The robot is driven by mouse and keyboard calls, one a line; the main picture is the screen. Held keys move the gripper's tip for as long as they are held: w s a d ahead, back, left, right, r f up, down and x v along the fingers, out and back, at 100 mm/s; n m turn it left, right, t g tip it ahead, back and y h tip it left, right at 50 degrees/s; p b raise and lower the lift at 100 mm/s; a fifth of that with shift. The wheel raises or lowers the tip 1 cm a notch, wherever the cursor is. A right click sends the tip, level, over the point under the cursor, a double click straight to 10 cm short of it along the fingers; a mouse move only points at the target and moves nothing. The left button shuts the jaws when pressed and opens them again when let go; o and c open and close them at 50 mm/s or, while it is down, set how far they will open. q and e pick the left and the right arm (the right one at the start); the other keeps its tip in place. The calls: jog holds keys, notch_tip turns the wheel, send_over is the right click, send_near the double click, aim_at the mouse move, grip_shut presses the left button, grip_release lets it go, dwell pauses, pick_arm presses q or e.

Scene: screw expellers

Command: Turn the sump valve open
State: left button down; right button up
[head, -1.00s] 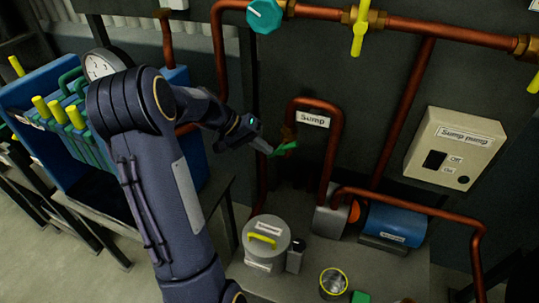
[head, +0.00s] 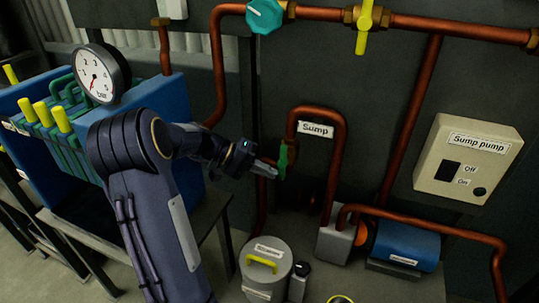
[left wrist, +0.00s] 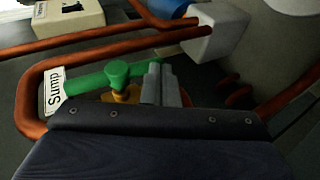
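The sump valve has a green lever (head: 283,160) on the copper pipe beside the "Sump" label (head: 315,130). In the head view the lever stands nearly upright, roughly along the pipe. My left gripper (head: 265,168) is at the lever's lower part, with its fingertips against or very near it. In the left wrist view the green lever (left wrist: 90,80) runs from the label toward the grey fingers (left wrist: 160,85), which are close together at its end. The fingers look shut beside the lever, not around it. My right gripper is not in view.
A pressure gauge (head: 102,75) and a blue unit with yellow-tipped levers (head: 60,118) are at the left. A sump pump box (head: 466,160) hangs at the right. A blue pump (head: 405,243) and a grey canister (head: 265,268) stand below. Copper pipes run close around the valve.

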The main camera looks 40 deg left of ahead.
pick_arm(q)
jog(key=shift+d+f, duration=0.15)
dwell(0.5)
jog(key=s+d+r+p, duration=0.2)
jog(key=s+d+r, duration=0.7)
jog(key=s+r, duration=0.3)
jog(key=s+d+f+m+g+y, duration=0.25)
jog(key=s+d+f+y, duration=0.35)
jog(key=s+d+f, duration=0.4)
notch_tip(320, 180, up, 16)
jog(key=m+p, duration=0.1)
jog(key=p, duration=1.5)
jog(key=shift+f+t, duration=0.2)
jog(key=shift+t, duration=0.25)
